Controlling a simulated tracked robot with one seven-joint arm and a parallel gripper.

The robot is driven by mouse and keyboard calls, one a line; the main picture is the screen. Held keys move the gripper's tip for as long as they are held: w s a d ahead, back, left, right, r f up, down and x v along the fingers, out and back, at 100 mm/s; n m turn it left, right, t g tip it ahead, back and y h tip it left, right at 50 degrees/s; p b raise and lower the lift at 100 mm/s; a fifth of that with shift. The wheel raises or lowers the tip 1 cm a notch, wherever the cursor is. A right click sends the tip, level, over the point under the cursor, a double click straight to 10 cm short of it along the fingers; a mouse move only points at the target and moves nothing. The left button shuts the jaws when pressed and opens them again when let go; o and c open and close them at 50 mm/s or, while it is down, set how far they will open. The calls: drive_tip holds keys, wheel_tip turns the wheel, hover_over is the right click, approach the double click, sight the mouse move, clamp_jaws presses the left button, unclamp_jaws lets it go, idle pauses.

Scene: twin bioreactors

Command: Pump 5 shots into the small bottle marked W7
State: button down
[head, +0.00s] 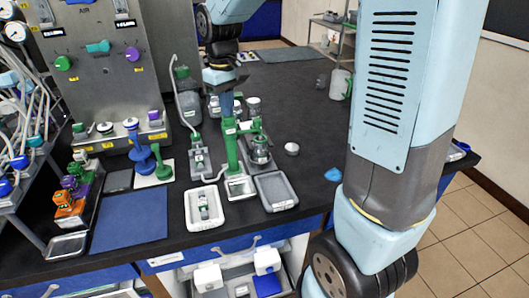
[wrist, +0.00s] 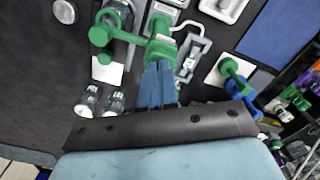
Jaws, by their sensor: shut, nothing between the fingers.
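A green pump stand (head: 233,155) with a pale plate (head: 240,188) at its foot stands on the black bench; its green top shows in the wrist view (wrist: 160,48). My gripper (head: 227,112) points down at the stand's green top with its blue fingers shut and empty. The fingers (wrist: 158,72) appear at or just above that top; I cannot tell whether they touch. A small bottle with green parts (head: 203,207) is in a white tray (head: 190,222) in front. No W7 marking is readable on any bottle.
A glass jar with green fittings (head: 260,150) stands right of the pump stand, behind a grey tray (head: 277,192). A grey stand (head: 199,160) is to its left. Small bottles (wrist: 88,100) stand behind. A blue mat (head: 130,220) is clear at left.

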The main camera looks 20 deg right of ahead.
drive_tip(key=shift+f, duration=0.4)
drive_tip(key=shift+r, duration=1.75)
drive_tip(key=shift+f, duration=0.1)
